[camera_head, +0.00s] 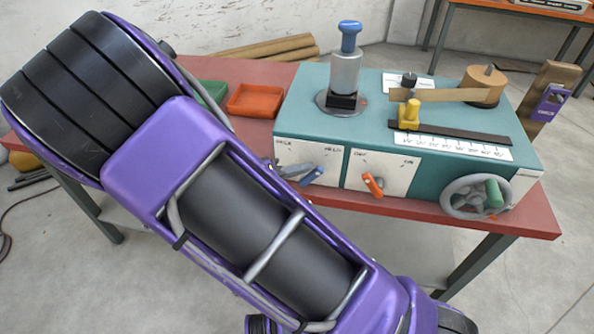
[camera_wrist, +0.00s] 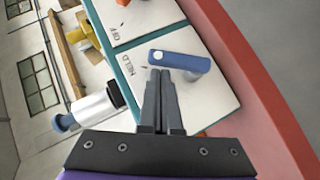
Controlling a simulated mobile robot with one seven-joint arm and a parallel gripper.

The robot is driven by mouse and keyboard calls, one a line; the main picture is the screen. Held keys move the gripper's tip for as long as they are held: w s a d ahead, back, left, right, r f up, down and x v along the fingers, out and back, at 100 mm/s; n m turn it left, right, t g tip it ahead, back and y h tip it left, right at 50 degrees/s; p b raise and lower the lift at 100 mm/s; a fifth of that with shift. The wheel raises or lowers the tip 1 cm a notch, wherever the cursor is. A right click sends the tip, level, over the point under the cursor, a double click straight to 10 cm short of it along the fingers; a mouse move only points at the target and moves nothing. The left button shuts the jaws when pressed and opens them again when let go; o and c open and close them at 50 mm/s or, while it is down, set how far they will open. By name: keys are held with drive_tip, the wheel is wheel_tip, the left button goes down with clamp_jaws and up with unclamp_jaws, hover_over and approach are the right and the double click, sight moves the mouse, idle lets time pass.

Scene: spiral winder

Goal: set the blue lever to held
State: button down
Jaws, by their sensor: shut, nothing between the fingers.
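The blue lever (camera_head: 313,176) is on the left white panel (camera_head: 298,152) on the front of the teal machine. In the wrist view the blue lever (camera_wrist: 185,62) lies across the panel, with a pale round spot at its left end. The word HELD stands on the panel to the left of that end. My gripper (camera_wrist: 160,74) is shut and empty, its fingertips right by the lever's left part. I cannot tell whether they touch it. In the head view my arm hides much of the space left of the lever.
An orange lever (camera_head: 373,184) is on the panel to the right, and a handwheel (camera_head: 477,197) is farther right. A plunger with a blue knob (camera_head: 349,36) stands on top of the machine. An orange tray (camera_head: 256,100) is on the red table (camera_head: 520,222).

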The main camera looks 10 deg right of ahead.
drive_tip(key=shift+s+d, duration=0.1)
drive_tip(key=shift+d, duration=0.15)
drive_tip(key=shift+r, duration=0.1)
idle(0.5)
drive_tip(key=w+r+v, duration=0.1)
drive_tip(key=w+v, duration=0.1)
drive_tip(key=v, duration=1)
drive_tip(key=shift+a+r+p, duration=0.3)
drive_tip(key=shift+a+r, duration=0.2)
drive_tip(key=shift+a, duration=0.1)
